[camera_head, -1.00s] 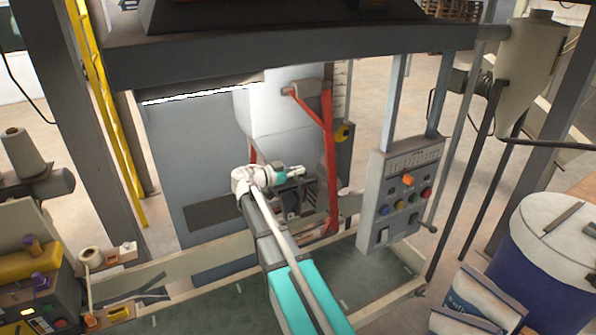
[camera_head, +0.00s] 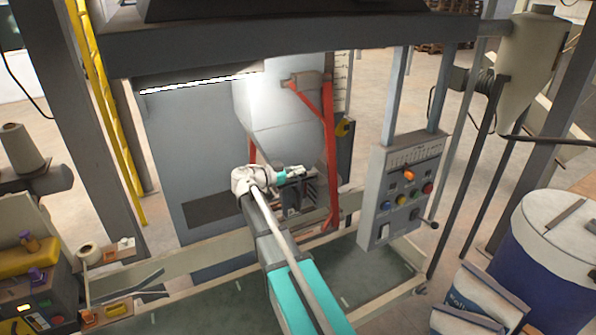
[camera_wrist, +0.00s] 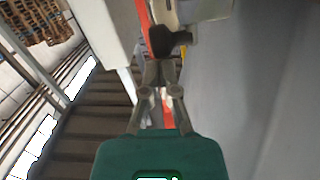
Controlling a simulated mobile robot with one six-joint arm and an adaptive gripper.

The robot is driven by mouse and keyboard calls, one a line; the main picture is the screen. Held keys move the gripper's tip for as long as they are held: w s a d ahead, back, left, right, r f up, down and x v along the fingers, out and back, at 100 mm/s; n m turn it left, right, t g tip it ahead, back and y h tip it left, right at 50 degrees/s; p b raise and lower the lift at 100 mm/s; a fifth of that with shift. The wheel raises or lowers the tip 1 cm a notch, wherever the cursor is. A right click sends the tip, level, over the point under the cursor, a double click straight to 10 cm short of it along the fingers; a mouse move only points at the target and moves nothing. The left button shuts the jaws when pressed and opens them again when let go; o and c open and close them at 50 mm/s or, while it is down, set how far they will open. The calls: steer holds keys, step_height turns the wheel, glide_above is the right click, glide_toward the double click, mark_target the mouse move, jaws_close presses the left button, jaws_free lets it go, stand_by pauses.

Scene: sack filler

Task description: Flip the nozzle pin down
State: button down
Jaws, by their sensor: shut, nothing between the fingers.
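My gripper (camera_head: 299,170) is shut and empty at the end of my arm, in front of the lower part of the filler's pale hopper. In the wrist view its closed fingers (camera_wrist: 160,72) point at a black knob-like part (camera_wrist: 164,42) under a pale housing (camera_wrist: 203,9). The fingertips look very close to this part; I cannot tell whether they touch. I cannot tell for sure whether it is the nozzle pin. In the head view the dark nozzle area (camera_head: 292,200) is partly hidden behind my arm, and no pin can be made out there.
A red linkage bar (camera_head: 329,150) stands just right of my gripper. A control panel (camera_head: 401,190) with coloured buttons is farther right. A grey frame beam (camera_head: 300,48) crosses above. A blue drum (camera_head: 545,255) and sacks (camera_head: 480,300) stand at the lower right.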

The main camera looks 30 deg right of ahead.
steer(key=s+a+r+p, duration=0.1)
steer(key=a+r+p, duration=0.3)
steer(key=a, duration=0.6)
steer(key=shift+a+r, duration=0.25)
steer(key=shift+a, duration=0.05)
stand_by(0.5)
steer(key=s+a+f+n+y+b, duration=0.1)
steer(key=s+f+n+y+b, duration=0.4)
steer(key=f, duration=0.6)
steer(key=s+f+n+y+b, duration=0.35)
steer(key=s+f+n, duration=0.2)
steer(key=f, duration=0.45)
steer(key=s+a+f+n+y+b, duration=0.8)
steer(key=s+a+f, duration=0.2)
steer(key=f, duration=0.3)
steer(key=shift+s+n+g, duration=0.2)
steer(key=shift+n+g, duration=0.15)
steer(key=shift+g, duration=0.05)
steer(key=shift+d+y, duration=0.15)
steer(key=shift+y, duration=0.1)
